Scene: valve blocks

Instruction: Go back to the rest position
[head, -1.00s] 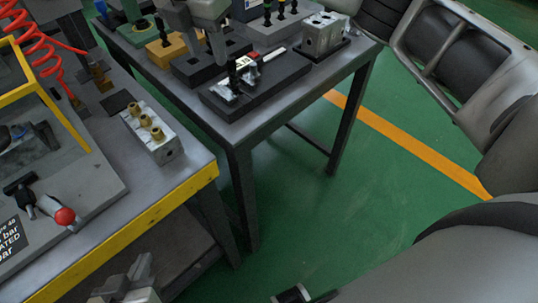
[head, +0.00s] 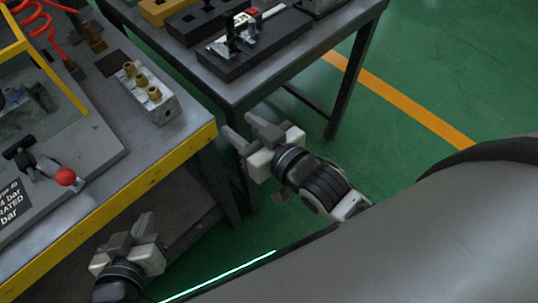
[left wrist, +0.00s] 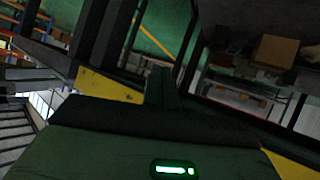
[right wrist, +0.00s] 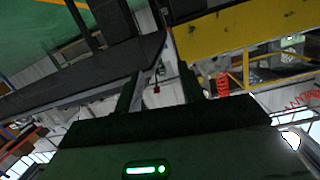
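My left gripper (head: 134,230) is low at the bottom left in the head view, in front of the yellow-edged bench. In the left wrist view its fingers (left wrist: 160,85) show together in the middle, with nothing seen between them. My right gripper (head: 243,128) is in front of the near side of the back table, beside the bench corner. Its fingers (right wrist: 160,88) stand apart in the right wrist view, with nothing between them. Both grippers are clear of the parts on the tables.
The bench edge (head: 118,213) is close to both grippers. A valve block (head: 148,92) with brass fittings and a red-knobbed lever (head: 66,177) are on the bench. The back table (head: 232,92) carries a black fixture (head: 250,45). Green floor (head: 440,75) is open at the right.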

